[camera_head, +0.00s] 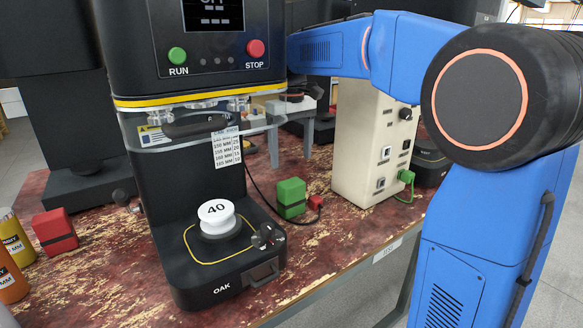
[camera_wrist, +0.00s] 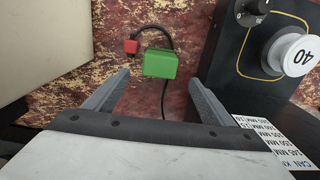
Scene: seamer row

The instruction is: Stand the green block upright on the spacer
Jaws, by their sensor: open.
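The green block (camera_head: 291,197) sits on the worn red tabletop, just right of the seamer. It also shows in the wrist view (camera_wrist: 160,63), ahead of the fingertips and between their lines. I cannot tell which of its sides is longest. A white spool-shaped piece marked 40 (camera_head: 217,213), which looks like the spacer, stands on the seamer's base plate. It shows at the right edge of the wrist view (camera_wrist: 297,56), with nothing on top. My gripper (camera_wrist: 160,78) is open and empty, apart from the block.
A black cable with a red plug (camera_head: 316,202) lies close beside the block. The black OAK seamer (camera_head: 138,190) rises on the left, a beige control box (camera_head: 367,145) on the right. A red block (camera_head: 55,232) and cans (camera_head: 14,240) stand at far left.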

